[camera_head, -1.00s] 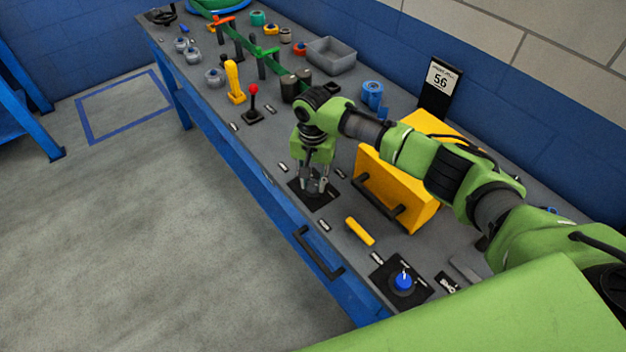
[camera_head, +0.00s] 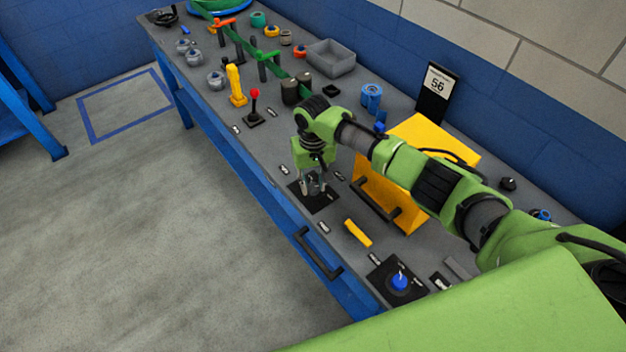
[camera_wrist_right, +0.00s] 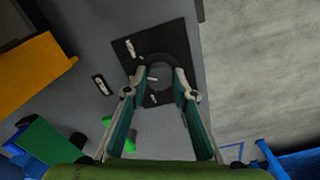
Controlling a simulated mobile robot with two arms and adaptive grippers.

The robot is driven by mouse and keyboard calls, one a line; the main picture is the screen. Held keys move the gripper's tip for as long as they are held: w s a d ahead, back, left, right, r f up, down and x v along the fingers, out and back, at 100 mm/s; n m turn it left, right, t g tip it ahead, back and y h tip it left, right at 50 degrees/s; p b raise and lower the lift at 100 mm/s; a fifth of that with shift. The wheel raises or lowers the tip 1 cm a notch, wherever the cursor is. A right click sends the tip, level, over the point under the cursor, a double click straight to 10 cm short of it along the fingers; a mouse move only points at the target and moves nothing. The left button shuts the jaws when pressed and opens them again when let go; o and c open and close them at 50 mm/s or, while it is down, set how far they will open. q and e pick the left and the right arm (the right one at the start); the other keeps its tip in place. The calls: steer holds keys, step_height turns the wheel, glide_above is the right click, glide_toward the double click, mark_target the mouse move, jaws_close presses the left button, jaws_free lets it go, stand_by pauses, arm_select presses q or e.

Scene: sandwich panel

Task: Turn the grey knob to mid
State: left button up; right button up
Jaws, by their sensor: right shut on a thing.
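The dark grey knob (camera_wrist_right: 158,67) sits on a black square plate, which shows in the wrist view (camera_wrist_right: 183,47) and near the bench's front edge in the head view (camera_head: 325,204). My right gripper (camera_head: 313,192) points down over the plate. In the wrist view its two fingers (camera_wrist_right: 160,84) are on either side of the knob and shut on it. Small white marks show on the plate and near the knob; I cannot read them. In the head view the fingers hide most of the knob. My left gripper is in neither view.
A yellow box (camera_head: 385,190) with a dark handle stands just right of the gripper. A blue knob (camera_head: 399,281) and a yellow bar (camera_head: 358,233) are nearer. A red-tipped lever (camera_head: 254,104) and a yellow lever (camera_head: 236,86) stand farther along. A sign (camera_head: 436,90) reads 56.

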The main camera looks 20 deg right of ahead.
mark_target(313, 187)
steer(key=n+p, duration=0.1)
steer(key=n, duration=0.4)
steer(key=shift+n, duration=0.3)
stand_by(0.4)
steer(key=o, duration=1.1)
steer(key=shift+r, duration=0.1)
step_height(313, 187, up, 12)
steer(key=shift+f, duration=0.1)
steer(key=shift+f, duration=0.1)
